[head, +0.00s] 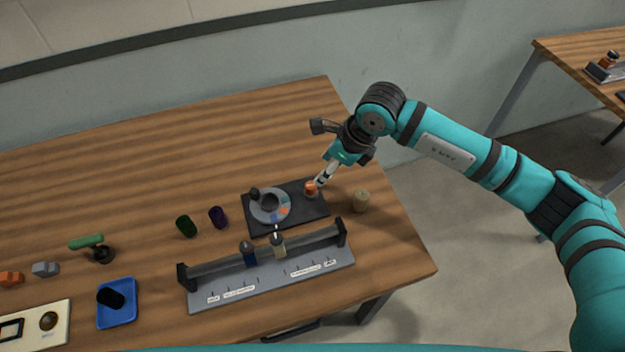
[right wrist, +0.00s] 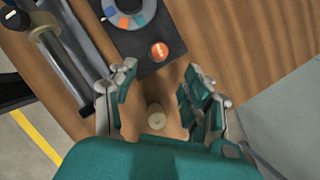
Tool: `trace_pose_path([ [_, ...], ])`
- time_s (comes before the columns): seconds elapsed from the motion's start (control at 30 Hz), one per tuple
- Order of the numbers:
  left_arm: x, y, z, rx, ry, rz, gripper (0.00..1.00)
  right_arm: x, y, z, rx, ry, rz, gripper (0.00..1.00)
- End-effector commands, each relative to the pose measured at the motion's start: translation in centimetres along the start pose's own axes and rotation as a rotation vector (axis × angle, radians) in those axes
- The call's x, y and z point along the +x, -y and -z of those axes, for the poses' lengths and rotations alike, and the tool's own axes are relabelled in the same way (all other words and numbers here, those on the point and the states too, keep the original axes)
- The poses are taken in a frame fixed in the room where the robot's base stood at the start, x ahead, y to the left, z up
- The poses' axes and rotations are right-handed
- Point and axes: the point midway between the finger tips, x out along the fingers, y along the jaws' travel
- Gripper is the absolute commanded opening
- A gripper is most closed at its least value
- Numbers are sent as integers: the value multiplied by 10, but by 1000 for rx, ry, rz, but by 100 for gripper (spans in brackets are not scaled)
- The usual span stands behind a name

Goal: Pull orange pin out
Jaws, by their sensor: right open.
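The orange pin (head: 311,187) stands at the right end of a black plate (head: 312,211), beside a grey ring dial (head: 269,206) with coloured segments. It also shows from above as a round orange top in the right wrist view (right wrist: 159,52). My right gripper (head: 323,176) is close by the pin in the head view. In the right wrist view my right gripper (right wrist: 158,88) is open and empty, with the pin just beyond the fingertips, apart from them. My left gripper is not in view.
A tan cylinder (head: 361,201) stands right of the plate. A grey rail with sliders (head: 320,262) lies in front. Green (head: 187,226) and purple (head: 218,217) cylinders stand left. A blue tray (head: 118,318) is at the front left. The table's back is clear.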

Motion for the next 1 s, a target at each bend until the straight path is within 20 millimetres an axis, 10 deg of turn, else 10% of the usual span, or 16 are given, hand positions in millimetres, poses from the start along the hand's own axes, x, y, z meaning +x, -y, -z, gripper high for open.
trace_pose_path([
  [0.43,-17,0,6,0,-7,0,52,84,-1,-1,0,1,-2,50],
  [0.87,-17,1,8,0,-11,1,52,97,-1,0,-2,2,-1,50],
  [1.0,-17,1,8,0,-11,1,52,97,-1,0,-1,2,-1,36],
])
